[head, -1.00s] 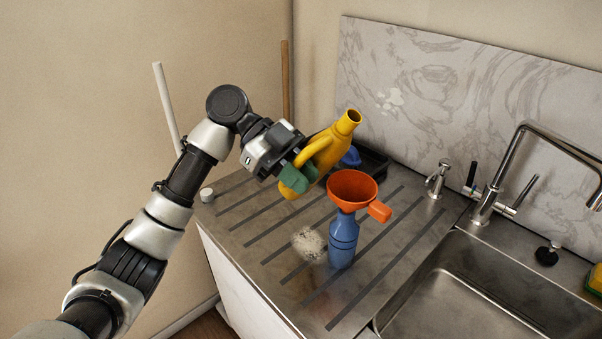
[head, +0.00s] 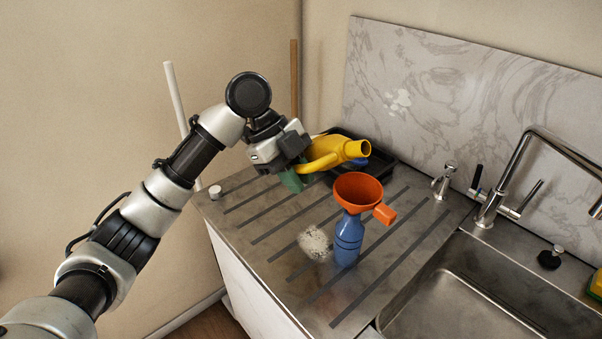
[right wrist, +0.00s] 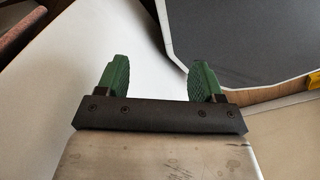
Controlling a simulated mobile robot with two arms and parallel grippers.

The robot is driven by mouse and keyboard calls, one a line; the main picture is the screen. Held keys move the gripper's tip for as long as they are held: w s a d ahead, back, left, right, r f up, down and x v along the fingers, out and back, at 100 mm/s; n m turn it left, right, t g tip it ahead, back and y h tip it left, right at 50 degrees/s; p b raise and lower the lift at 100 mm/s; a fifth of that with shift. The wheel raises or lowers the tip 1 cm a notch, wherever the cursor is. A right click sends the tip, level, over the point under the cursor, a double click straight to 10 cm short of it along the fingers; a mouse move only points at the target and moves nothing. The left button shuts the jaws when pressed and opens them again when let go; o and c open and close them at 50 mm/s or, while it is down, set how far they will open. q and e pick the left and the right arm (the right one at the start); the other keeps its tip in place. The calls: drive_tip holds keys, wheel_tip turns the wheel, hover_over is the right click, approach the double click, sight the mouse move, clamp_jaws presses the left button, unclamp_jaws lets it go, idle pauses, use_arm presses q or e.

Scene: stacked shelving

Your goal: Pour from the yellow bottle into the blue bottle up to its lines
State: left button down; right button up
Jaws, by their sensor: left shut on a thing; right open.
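The yellow bottle (head: 328,154) is held by my left gripper (head: 293,180), which is shut on it, above the drainboard. The bottle is tilted nearly level, its open mouth pointing right, up and left of the funnel. The blue bottle (head: 347,241) stands upright on the drainboard with dark lines around it. An orange funnel (head: 358,190) with a side handle sits in its neck. I cannot see the level inside, nor any stream from the yellow mouth. My right gripper (right wrist: 157,80) is open and empty in the right wrist view.
A black tray (head: 385,165) with a blue thing lies behind the yellow bottle. A whitish patch (head: 314,241) is left of the blue bottle. A small white cap (head: 215,191) is at the left edge. The sink (head: 460,290), tap (head: 510,185) and soap dispenser (head: 444,180) are on the right.

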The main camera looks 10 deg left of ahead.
use_arm(q)
drive_tip(key=shift+w+a+r+t+y+p, duration=0.25)
drive_tip(key=shift+r+t+y+p, duration=0.15)
drive_tip(key=shift+y+p, duration=0.45)
drive_tip(key=shift+a+f+t+y+p, duration=0.15)
drive_tip(key=shift+t+y+p, duration=0.15)
drive_tip(key=shift+p, duration=0.1)
drive_tip(key=shift+f, duration=0.2)
drive_tip(key=shift+w, duration=0.1)
drive_tip(key=shift+a+r+y+p, duration=0.1)
drive_tip(key=shift+r+y+p, duration=0.05)
drive_tip(key=shift+y+p, duration=0.3)
